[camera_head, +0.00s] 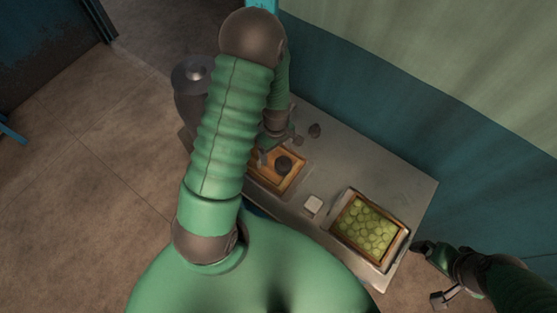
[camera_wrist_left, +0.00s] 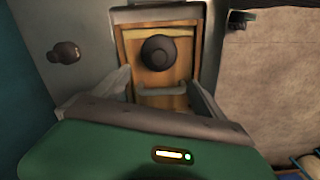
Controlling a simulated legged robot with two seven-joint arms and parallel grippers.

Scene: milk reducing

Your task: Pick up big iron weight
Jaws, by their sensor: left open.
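A dark round iron weight (camera_head: 284,165) with a knob on top sits in a shallow wooden tray (camera_head: 299,180) on the table. In the left wrist view the weight (camera_wrist_left: 158,50) stands in the far half of the wooden tray (camera_wrist_left: 133,58). It looks larger than a second dark weight (camera_wrist_left: 65,52), which stands on the table outside the tray. My left gripper (camera_wrist_left: 160,90) is open and empty, its fingers spread on the near side of the weight, apart from it. In the head view my arm partly hides the tray. My right gripper (camera_head: 437,273) is off the table's right end.
A framed tray (camera_head: 396,245) of green round pieces sits at the table's right end. A pale square block (camera_head: 313,205) lies between the trays. A grey rounded vessel (camera_head: 190,80) stands at the left. Bare tabletop (camera_head: 400,185) shows at the right.

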